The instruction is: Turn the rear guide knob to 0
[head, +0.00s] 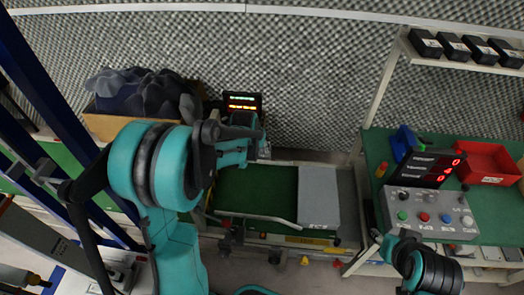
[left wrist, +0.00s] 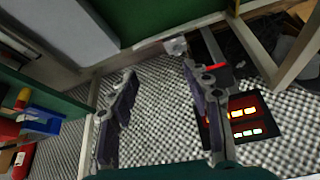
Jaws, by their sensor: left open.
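My left gripper (head: 258,138) is by the back edge of the green bed (head: 258,190), just below a small dark display (head: 242,98) with lit rows. In the left wrist view, this gripper (left wrist: 158,69) is open and empty. A small pale grey block-like part (left wrist: 175,45) sits just beyond its right fingertip; I cannot tell whether it is the rear guide knob. The display (left wrist: 238,117) also shows there, its digits too blurred to read. My right gripper (head: 388,243) is near the control panel's lower left; its jaws are unclear.
A grey control panel (head: 432,216) with coloured buttons and a red-digit display (head: 430,166) stands on the right green table.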

